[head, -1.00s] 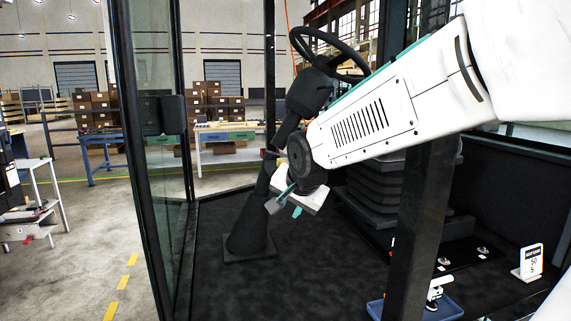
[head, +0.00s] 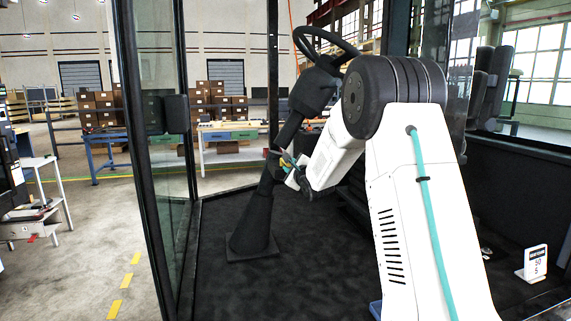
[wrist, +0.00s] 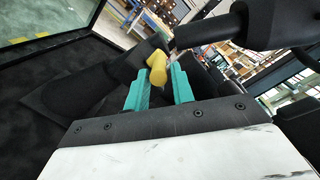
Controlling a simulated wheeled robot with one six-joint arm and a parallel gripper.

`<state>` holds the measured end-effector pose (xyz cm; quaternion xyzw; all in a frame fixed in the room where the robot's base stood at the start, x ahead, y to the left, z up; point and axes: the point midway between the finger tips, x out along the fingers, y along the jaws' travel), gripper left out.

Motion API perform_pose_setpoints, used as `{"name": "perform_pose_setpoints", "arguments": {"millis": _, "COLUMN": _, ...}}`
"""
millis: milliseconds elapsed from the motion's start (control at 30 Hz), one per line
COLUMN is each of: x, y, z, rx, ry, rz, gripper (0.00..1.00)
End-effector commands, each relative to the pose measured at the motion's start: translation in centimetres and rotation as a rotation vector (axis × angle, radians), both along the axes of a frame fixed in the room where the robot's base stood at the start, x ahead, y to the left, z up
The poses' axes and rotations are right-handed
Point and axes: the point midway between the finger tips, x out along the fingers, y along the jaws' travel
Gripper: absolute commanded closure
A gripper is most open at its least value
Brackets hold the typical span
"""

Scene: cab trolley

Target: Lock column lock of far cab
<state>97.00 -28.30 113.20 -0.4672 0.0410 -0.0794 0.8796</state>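The steering column (head: 268,200) rises from a dark foot on the cab floor to the steering wheel (head: 325,45). A yellow lever (wrist: 156,66), which looks like the column lock, shows in the wrist view at the column. In the head view my gripper (head: 287,163) is at the column's middle, below the wheel, partly hidden by my arm. In the wrist view the two teal fingers of my gripper (wrist: 160,82) are apart, with the lever's end between or just beyond their tips. I cannot tell whether they touch it.
The glass door frame (head: 150,130) stands left of the column. A black cab post (head: 278,60) rises behind it. A small white sign (head: 536,264) stands at the right on the cab floor. The dark floor left of the column is clear.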

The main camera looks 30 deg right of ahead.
Motion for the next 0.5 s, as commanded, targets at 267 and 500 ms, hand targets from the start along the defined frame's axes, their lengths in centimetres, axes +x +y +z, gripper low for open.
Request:
{"name": "perform_pose_setpoints", "arguments": {"millis": 267, "x": 3.9, "y": -0.6, "z": -0.1, "rx": -0.001, "ry": 0.002, "rz": 0.000, "gripper": 0.76}}
{"name": "perform_pose_setpoints", "arguments": {"millis": 500, "x": 4.7, "y": -0.8, "z": 0.0, "rx": -0.002, "ry": 0.002, "rz": 0.000, "gripper": 0.76}}
